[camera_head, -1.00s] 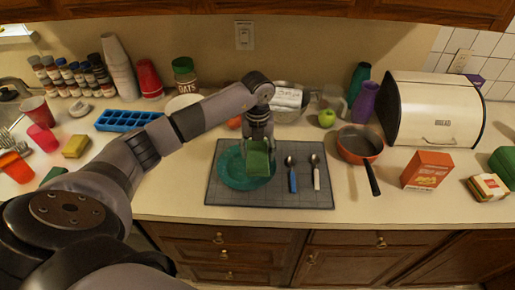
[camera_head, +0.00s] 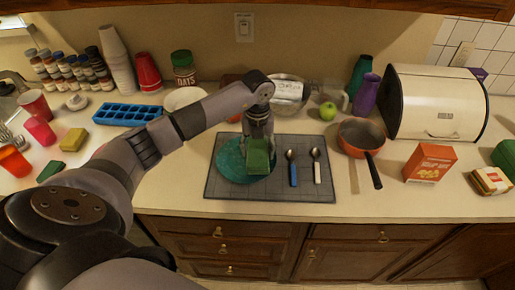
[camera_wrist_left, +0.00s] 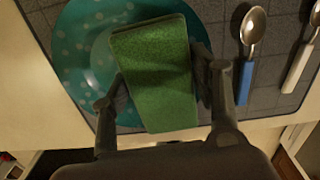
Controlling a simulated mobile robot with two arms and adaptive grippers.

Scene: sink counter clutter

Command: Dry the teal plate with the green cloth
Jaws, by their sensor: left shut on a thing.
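The teal plate (camera_head: 232,161) lies on the dark grey mat (camera_head: 305,187) near the counter's front. In the left wrist view the plate (camera_wrist_left: 82,58) shows pale dots. My left gripper (camera_head: 258,147) is over the plate's right part, pointing down, shut on the green cloth (camera_head: 258,162). In the left wrist view the cloth (camera_wrist_left: 158,75) looks like a thick flat block between the two fingers (camera_wrist_left: 160,92). It covers part of the plate; I cannot tell whether it touches the surface. My right gripper is not in view.
A blue-handled spoon (camera_head: 292,168) and a white-handled spoon (camera_head: 316,166) lie right of the plate. An orange pan (camera_head: 358,136), a cracker box (camera_head: 429,163) and a bread box (camera_head: 437,105) stand further right. A blue ice tray (camera_head: 126,112) lies back left.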

